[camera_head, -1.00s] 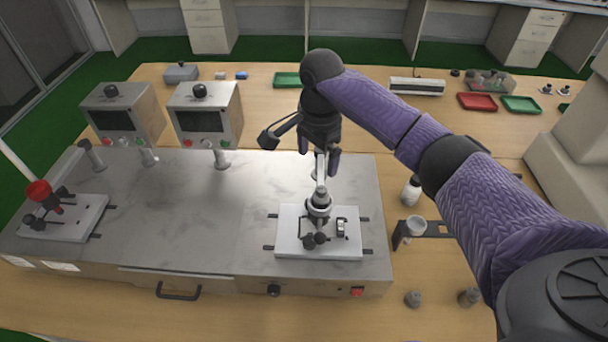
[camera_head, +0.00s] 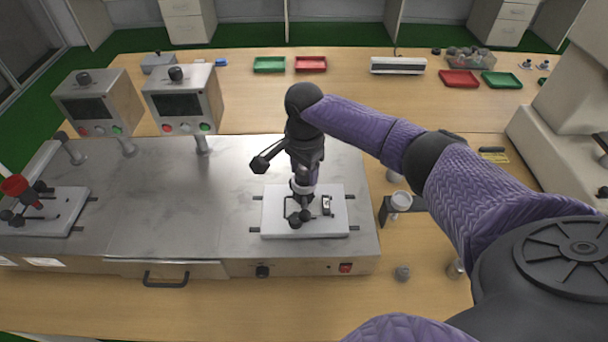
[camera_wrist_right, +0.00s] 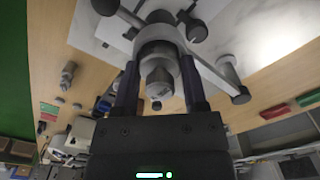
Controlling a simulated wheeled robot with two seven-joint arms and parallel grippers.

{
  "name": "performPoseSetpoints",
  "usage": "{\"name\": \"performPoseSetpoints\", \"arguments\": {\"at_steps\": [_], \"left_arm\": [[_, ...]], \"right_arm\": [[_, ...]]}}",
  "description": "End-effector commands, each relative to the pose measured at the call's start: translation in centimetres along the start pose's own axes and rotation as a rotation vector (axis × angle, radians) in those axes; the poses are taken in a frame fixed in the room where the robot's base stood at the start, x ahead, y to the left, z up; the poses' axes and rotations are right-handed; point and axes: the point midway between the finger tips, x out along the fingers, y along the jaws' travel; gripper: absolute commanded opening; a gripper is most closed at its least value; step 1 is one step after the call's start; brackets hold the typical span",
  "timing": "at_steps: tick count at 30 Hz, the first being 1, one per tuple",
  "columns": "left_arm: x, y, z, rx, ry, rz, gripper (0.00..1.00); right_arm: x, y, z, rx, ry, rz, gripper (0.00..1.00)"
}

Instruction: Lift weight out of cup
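A metal cylindrical fitting with a pale ring (camera_head: 303,188) stands upright on the white plate (camera_head: 337,222) of the steel bench unit. I cannot tell which part of it is the weight and which the cup. My right gripper (camera_head: 304,178) points down directly over it. In the right wrist view the fingers (camera_wrist_right: 160,68) stand on both sides of the metal cylinder (camera_wrist_right: 160,45), with a narrow gap or light contact; they look open. A separate small white cup (camera_head: 401,201) sits in a black bracket to the right. My left gripper is not in view.
Black-knobbed rods (camera_head: 303,219) stick out low around the fitting. Two display boxes (camera_head: 185,98) stand behind on the left.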

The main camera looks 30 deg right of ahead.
Motion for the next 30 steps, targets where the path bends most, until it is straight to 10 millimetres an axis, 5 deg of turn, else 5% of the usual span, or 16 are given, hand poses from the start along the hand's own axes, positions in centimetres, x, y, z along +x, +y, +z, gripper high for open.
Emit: {"name": "performPoseSetpoints", "arguments": {"at_steps": [1,7,17,27,30], "left_arm": [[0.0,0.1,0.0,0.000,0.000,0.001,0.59],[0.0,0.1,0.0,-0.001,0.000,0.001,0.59],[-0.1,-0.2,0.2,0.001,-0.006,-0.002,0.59],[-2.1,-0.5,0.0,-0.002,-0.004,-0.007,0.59],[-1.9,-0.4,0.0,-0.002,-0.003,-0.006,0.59]], "right_arm": [[0.0,0.0,0.0,0.000,0.000,0.000,0.38],[0.0,0.0,0.0,0.000,0.000,0.000,0.00],[-0.3,0.0,0.0,0.000,0.000,-0.001,0.00],[-8.4,-0.1,0.0,-0.001,0.000,-0.004,0.00],[-9.1,-0.1,0.2,-0.011,0.000,-0.001,0.00]]}}
